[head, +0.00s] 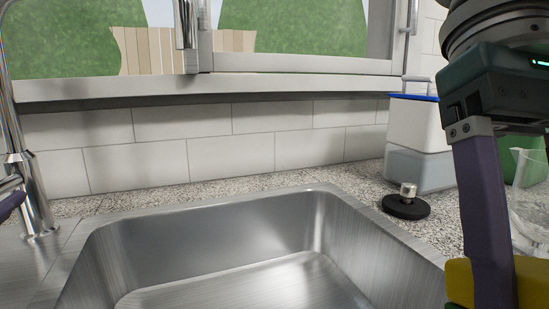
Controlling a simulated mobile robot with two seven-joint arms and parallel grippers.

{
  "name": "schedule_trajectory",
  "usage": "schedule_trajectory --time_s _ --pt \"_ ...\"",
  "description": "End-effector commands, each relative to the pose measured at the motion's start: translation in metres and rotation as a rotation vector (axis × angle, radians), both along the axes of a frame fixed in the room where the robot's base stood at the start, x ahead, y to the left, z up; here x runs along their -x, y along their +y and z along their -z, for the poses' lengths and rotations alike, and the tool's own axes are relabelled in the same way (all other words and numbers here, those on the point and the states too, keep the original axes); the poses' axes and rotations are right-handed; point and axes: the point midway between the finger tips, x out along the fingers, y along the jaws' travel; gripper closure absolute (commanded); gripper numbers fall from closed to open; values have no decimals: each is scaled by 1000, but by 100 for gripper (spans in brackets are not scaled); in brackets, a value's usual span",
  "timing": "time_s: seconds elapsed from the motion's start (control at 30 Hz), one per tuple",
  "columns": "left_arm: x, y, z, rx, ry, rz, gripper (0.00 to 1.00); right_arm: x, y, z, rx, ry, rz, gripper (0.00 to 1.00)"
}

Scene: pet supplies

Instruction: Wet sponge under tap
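The tap (36,205) stands at the left; its spout end (187,35) hangs at the top, and no water shows below it. A steel sink (215,225) fills the middle and looks empty. My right gripper (492,290) comes down at the right edge, shut on a yellow and green sponge (530,280) at the bottom right, beside the basin. One purple finger crosses in front of the sponge; the other finger is hidden. A purple tip of my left gripper (9,206) shows at the left edge by the tap's lever. The rest is out of frame.
A black sink plug (406,206) with a metal knob lies on the speckled counter (350,180) right of the basin. Behind it stands a white and grey container (417,145) with a blue rim. A clear jug (530,200) is at the right edge. A tiled wall and window close the back.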

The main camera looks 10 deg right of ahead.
Motion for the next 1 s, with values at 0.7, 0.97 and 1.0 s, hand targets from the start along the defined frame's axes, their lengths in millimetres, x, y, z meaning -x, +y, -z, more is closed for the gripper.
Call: schedule_trajectory --time_s 0.7,0.97,1.0 --pt "-8 2 0 0 0 0 82 0 0 0 0 0 0 71" --pt "-8 2 0 0 0 0 100 0 0 0 0 0 0 71" --pt "-8 1 0 0 0 0 100 0 0 0 0 0 0 71"
